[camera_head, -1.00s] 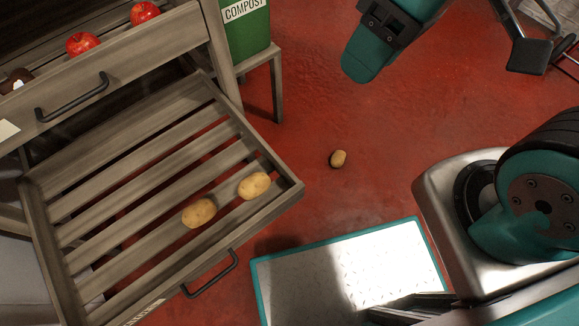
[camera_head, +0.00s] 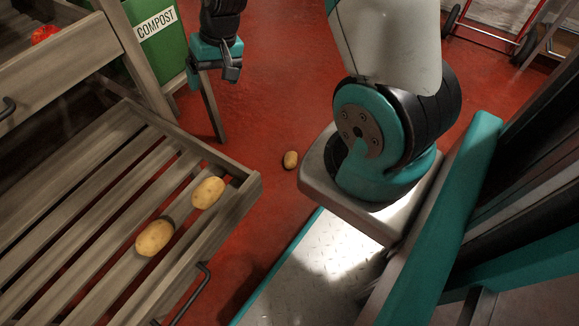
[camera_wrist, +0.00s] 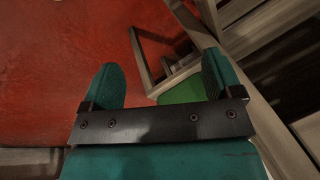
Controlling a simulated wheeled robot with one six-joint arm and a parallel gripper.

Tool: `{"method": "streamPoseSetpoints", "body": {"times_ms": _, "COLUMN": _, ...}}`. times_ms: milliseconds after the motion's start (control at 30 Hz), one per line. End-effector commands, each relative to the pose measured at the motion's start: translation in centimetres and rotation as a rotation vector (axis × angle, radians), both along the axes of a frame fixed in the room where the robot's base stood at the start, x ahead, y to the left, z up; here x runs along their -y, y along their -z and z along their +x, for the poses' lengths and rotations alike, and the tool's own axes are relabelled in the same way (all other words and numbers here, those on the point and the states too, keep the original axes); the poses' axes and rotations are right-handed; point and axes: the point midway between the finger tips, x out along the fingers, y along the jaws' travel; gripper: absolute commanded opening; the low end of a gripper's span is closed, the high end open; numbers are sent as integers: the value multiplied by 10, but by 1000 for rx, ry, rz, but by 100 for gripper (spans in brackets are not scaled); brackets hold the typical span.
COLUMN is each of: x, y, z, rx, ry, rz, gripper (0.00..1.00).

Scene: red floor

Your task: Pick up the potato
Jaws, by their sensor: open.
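One small brown potato (camera_head: 290,159) lies on the red floor, right of the slatted drawer, in the head view. Two larger yellow potatoes, one nearer the drawer's front corner (camera_head: 208,192) and one lower left (camera_head: 155,238), rest on the slats of the open drawer (camera_head: 232,222). My gripper (camera_head: 229,66) hangs at the top of the head view, in front of the compost bin and clear of every potato. In the wrist view its two teal fingers (camera_wrist: 160,82) are wide apart with nothing between them. I make out no potato clearly there.
The green compost bin (camera_head: 152,38) stands on a wooden stand (camera_head: 211,112) behind the drawer; its green also shows in the wrist view (camera_wrist: 184,92). A red apple (camera_head: 44,34) sits in the upper drawer. Red floor is open around the floor potato. A red-framed cart (camera_head: 484,36) is far right.

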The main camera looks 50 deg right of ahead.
Motion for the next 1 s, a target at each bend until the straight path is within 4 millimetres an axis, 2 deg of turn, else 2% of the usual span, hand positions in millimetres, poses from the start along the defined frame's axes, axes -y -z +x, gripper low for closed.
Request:
{"method": "streamPoseSetpoints", "body": {"times_ms": 33, "x": 34, "y": 56, "z": 2, "rx": -27, "ry": 109, "rz": -6, "gripper": 85}}
{"method": "streamPoseSetpoints", "body": {"times_ms": 100, "x": 76, "y": 113, "z": 0, "rx": -45, "ry": 243, "rz": -23, "gripper": 85}}
{"method": "streamPoseSetpoints", "body": {"times_ms": 200, "x": 126, "y": 187, "z": -16, "rx": -67, "ry": 411, "rz": -46, "gripper": 85}}
{"method": "streamPoseSetpoints", "body": {"times_ms": 300, "x": 162, "y": 248, "z": -40, "rx": -87, "ry": 541, "rz": -68, "gripper": 85}}
{"method": "streamPoseSetpoints", "body": {"times_ms": 333, "x": 169, "y": 263, "z": -47, "rx": -91, "ry": 571, "rz": -73, "gripper": 85}}
{"method": "streamPoseSetpoints", "body": {"times_ms": 433, "x": 186, "y": 299, "z": -67, "rx": -102, "ry": 646, "rz": -88, "gripper": 85}}
{"method": "streamPoseSetpoints", "body": {"times_ms": 567, "x": 196, "y": 324, "z": -80, "rx": -108, "ry": 694, "rz": -99, "gripper": 85}}
{"method": "streamPoseSetpoints", "body": {"times_ms": 1000, "x": 198, "y": 419, "z": -68, "rx": -110, "ry": 697, "rz": -99, "gripper": 85}}
